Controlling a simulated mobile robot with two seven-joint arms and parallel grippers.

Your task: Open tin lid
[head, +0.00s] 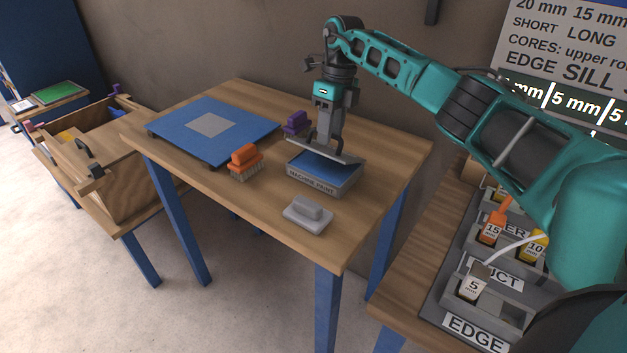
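The tin (318,184) is a grey rectangular box labelled "MACHINE PAINT", standing on the wooden table with blue inside. Its grey lid (342,159) is tilted up, with a gap at the front through which the blue shows. My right gripper (325,142) points down over the back of the tin, shut on the lid's handle as far as I can see. The fingertips are small and partly hidden. My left gripper is not in view.
A blue board with a grey square (240,117) lies left on the table (240,203). An orange brush (245,157), a purple brush (295,122) and a grey block (308,212) stand near the tin. Labelled bins (500,307) stand on the right bench.

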